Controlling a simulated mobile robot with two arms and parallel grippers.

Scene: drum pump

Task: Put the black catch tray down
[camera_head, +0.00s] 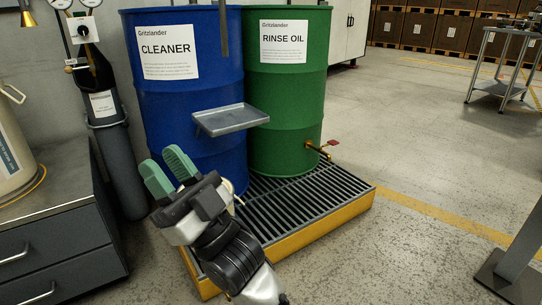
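My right gripper (163,164) has two green fingers pointing up and to the left, in front of the lower left of the blue drum (186,90). The fingers stand apart with nothing seen between them. No black catch tray can be made out. A shallow grey tray (231,120) sits level against the front of the blue drum, above and to the right of my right gripper and apart from it. The green drum (290,110) has a brass tap with a red handle (331,142) low on its right side. My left gripper is not in view.
Both drums stand on a yellow spill pallet with a dark grating (320,195). A dark drawer cabinet (55,225) with a beige container (12,150) is at the left. A metal cart (500,85) stands at the far right.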

